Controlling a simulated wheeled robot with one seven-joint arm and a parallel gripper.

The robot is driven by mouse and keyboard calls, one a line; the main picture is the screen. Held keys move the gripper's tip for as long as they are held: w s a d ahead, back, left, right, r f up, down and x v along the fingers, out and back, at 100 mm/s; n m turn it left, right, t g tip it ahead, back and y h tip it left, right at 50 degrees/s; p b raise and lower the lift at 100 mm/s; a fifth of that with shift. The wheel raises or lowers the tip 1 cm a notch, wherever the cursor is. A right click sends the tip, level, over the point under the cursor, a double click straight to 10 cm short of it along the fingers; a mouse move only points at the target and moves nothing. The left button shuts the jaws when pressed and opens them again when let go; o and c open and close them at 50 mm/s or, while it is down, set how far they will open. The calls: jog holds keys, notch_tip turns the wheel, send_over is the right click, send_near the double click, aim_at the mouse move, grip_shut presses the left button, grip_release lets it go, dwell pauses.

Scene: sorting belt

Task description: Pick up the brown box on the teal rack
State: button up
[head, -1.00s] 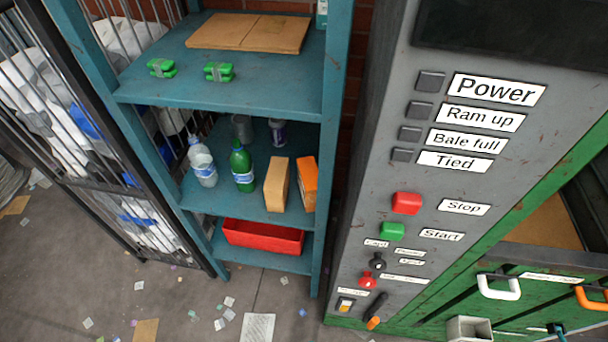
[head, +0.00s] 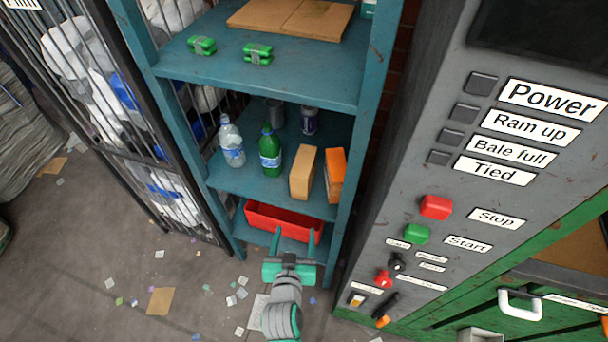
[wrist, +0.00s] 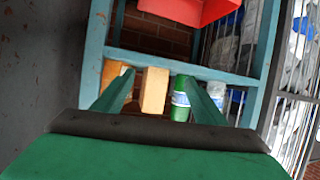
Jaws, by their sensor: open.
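The brown box (head: 302,172) stands upright on the middle shelf of the teal rack (head: 262,187), between the green bottle (head: 270,151) and an orange box (head: 335,174). My gripper (head: 290,243) is open and empty, in front of the rack and lower than the middle shelf, near the red bin in the picture. In the wrist view, the brown box (wrist: 154,91) shows between the two open fingers (wrist: 160,95), farther off and apart from them.
A red bin (head: 283,222) is on the bottom shelf. A clear bottle (head: 231,142), a can and a dark container stand on the middle shelf. Green bundles (head: 258,54) lie on the top shelf. A grey control panel (head: 425,130) stands close on the right, a barred cage on the left.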

jog(key=w+r+m+h, duration=0.2)
jog(key=w+r, duration=0.5)
jog(key=w, duration=0.4)
jog(key=shift+g, duration=0.3)
jog(key=shift+r+x, duration=0.15)
jog(key=shift+x, duration=2.55)
jog(key=shift+r+x, duration=0.15)
jog(key=shift+x, duration=2.55)
jog(key=shift+w+d, duration=0.1)
jog(key=c, duration=1.1)
